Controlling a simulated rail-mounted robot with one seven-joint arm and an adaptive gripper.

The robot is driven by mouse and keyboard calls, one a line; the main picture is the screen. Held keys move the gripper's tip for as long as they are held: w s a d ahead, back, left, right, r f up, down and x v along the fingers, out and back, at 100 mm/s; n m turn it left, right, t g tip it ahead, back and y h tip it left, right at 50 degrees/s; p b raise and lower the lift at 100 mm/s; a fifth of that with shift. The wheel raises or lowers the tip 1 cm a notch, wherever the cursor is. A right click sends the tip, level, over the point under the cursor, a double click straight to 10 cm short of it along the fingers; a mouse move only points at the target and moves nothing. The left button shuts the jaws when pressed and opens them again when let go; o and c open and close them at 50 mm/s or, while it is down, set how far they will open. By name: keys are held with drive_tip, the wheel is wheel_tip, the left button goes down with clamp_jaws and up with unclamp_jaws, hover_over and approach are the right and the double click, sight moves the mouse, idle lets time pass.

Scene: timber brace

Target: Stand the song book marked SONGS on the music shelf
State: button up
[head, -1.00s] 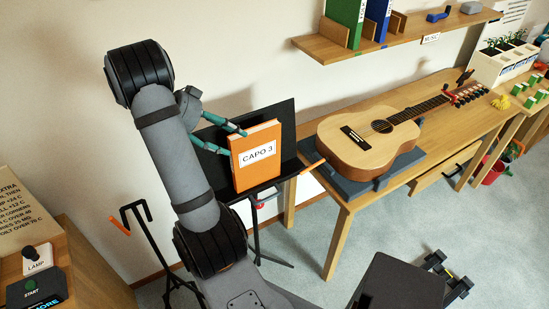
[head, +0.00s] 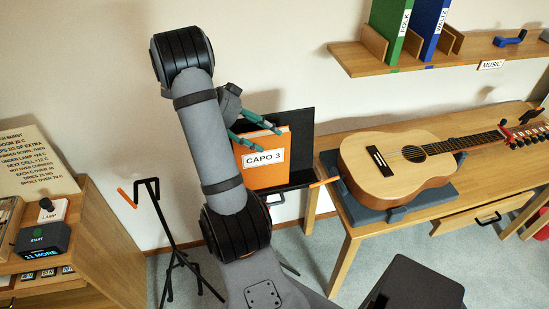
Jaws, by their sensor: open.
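An orange book (head: 262,175) stands on the black music stand (head: 301,150), leaning on its back plate. Its visible face has a white label reading CAPO 3; no SONGS marking shows. My gripper (head: 268,140) has teal fingers spread apart at the book's upper left edge. One finger lies near the top edge and the other near the left side; I cannot tell whether they touch it. The wooden shelf marked MUSIC (head: 400,58) is on the wall at the upper right. It holds a green book marked FOLK (head: 388,30) and a blue book (head: 428,30) between wooden dividers.
A guitar (head: 395,165) lies on a dark cradle on the wooden bench, below the shelf. A blue object (head: 510,38) sits farther right on the shelf. A black stand (head: 165,225) is left of my arm. A cabinet with a START box (head: 42,240) is at far left.

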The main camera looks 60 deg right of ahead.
sight(263, 162)
drive_tip(key=shift+w+a+f, duration=0.15)
drive_tip(key=shift+a+f, duration=0.05)
drive_tip(key=shift+f, duration=0.3)
drive_tip(key=p+x, duration=0.2)
drive_tip(key=x, duration=0.3)
drive_tip(key=shift+s+f+p, duration=0.2)
drive_tip(key=shift+s+p, duration=0.15)
drive_tip(key=shift+s, duration=0.05)
drive_tip(key=shift+c, duration=0.5)
clamp_jaws()
